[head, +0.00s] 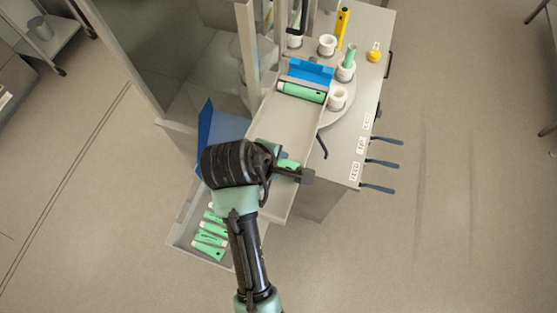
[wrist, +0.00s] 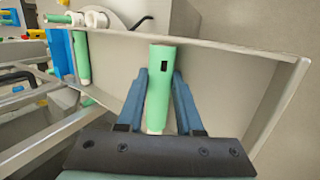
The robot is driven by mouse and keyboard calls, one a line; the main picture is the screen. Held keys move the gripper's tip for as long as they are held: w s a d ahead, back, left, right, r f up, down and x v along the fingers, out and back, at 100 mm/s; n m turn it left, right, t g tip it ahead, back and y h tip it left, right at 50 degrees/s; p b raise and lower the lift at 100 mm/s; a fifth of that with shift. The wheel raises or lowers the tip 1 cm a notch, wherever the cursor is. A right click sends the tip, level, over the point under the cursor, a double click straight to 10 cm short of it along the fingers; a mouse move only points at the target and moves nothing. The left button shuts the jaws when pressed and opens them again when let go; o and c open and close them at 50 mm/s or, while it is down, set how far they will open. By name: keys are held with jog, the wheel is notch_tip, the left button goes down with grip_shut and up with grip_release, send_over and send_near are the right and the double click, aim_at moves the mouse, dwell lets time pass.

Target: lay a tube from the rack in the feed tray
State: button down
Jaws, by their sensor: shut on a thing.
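My gripper (head: 284,172) is shut on a green tube (wrist: 158,85), which lies between its two blue fingers (wrist: 160,100) in the wrist view. In the head view only a bit of this tube (head: 289,163) shows beside my wrist. It is over the near part of the long pale feed tray (head: 276,122); whether it touches the tray floor (wrist: 115,75) I cannot tell. Another green tube (head: 301,92) lies across the far end of the feed tray, against a blue block (head: 311,71). The rack (head: 178,238) at lower left holds several green tubes (head: 209,240).
A round turntable (head: 346,108) with white cup holders, one holding a green tube (head: 349,56), stands beyond the tray. Blue-handled levers (head: 384,163) stick out at right. A yellow knob (head: 374,56) sits on the worktop. A blue panel (head: 221,131) is left of the tray.

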jog(key=shift+s+f, duration=0.3)
jog(key=shift+f, duration=0.25)
jog(key=shift+s+f, duration=0.25)
jog(key=shift+f, duration=0.25)
jog(key=shift+c, duration=2.4)
grip_release()
jog(key=shift+r, duration=0.1)
jog(key=shift+w+r, duration=0.3)
jog(key=shift+r, duration=0.25)
jog(key=shift+w+r, duration=0.3)
jog(key=shift+r, duration=0.25)
jog(key=shift+s+a+r, duration=0.1)
jog(key=shift+s+r, duration=0.1)
jog(key=shift+r, duration=0.9)
jog(key=shift+w+r, duration=0.2)
jog(key=shift+r, duration=2.2)
